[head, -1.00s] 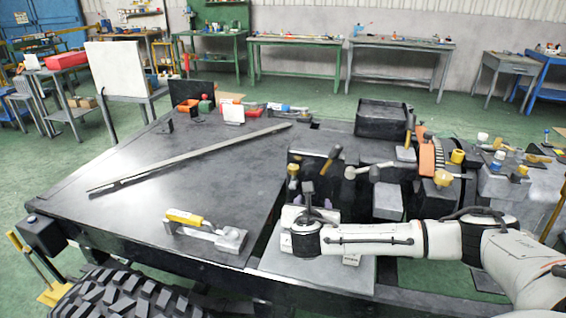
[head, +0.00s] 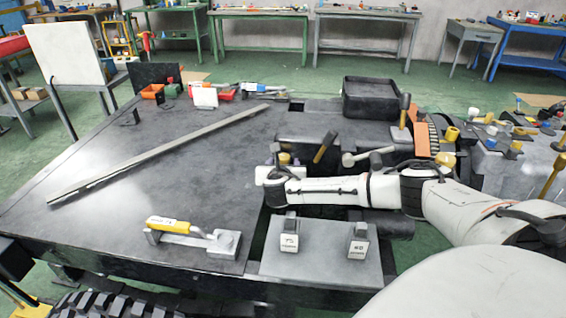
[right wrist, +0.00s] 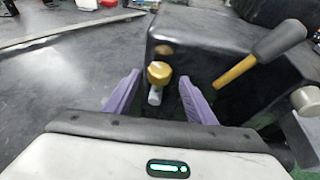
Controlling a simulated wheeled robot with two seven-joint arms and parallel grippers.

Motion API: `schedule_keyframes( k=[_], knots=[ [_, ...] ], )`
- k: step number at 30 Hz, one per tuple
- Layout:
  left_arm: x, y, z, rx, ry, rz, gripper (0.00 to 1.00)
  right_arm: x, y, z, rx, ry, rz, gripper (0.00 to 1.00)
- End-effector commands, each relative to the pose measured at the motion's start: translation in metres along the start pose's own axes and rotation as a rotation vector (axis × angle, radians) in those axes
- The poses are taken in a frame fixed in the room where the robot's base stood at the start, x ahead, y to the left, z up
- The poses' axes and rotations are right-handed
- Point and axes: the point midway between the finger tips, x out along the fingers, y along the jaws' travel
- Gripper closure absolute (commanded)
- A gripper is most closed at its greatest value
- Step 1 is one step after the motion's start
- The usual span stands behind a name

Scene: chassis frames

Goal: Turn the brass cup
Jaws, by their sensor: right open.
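The brass cup (right wrist: 159,71) shows in the right wrist view as a small gold cap on a short grey stem, in front of a black block (right wrist: 205,45). In the head view it is a small gold spot (head: 284,158) just beyond my right wrist. My right gripper (right wrist: 159,97) is open, its two purple fingers apart on either side of the stem and cup, with visible gaps. I cannot tell how deep the cup is between them. In the head view my right gripper (head: 273,170) is mostly hidden by its own wrist. My left gripper is not in view.
A mallet-like tool (head: 365,155) and black tray (head: 383,97) are near my arm. Two labelled weights (head: 290,236) stand on a grey plate (head: 320,265). A yellow-handled clamp (head: 170,226) and long bar (head: 150,158) lie left.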

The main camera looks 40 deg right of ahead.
Motion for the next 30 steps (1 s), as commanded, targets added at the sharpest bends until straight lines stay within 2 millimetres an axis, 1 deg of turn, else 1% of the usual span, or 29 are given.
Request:
schedule_keyframes(
  k=[3, 6, 10, 16, 23, 24, 30],
  knots=[
    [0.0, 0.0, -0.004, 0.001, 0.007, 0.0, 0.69, 0.01, 0.0, 0.0, 0.0, 0.0, -0.001, 0.5],
    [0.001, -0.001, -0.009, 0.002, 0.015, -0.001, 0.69, 0.015, 0.001, 0.0, 0.0, 0.0, 0.001, 0.5],
    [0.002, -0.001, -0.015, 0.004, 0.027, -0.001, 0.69, 0.017, 0.0, 0.0, -0.001, 0.0, 0.0, 0.5],
    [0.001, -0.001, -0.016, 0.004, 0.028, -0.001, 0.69, 0.017, 0.0, 0.0, -0.001, 0.0, 0.001, 0.5],
    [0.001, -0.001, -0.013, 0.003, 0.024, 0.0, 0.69, 0.017, 0.0, 0.0, -0.001, 0.0, 0.0, 0.88],
    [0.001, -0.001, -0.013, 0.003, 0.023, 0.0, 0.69, 0.017, 0.0, 0.0, -0.001, 0.0, 0.0, 0.91],
    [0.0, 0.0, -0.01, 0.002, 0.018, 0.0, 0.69, 0.017, 0.001, 0.0, 0.006, 0.001, -0.013, 0.91]
  ],
)
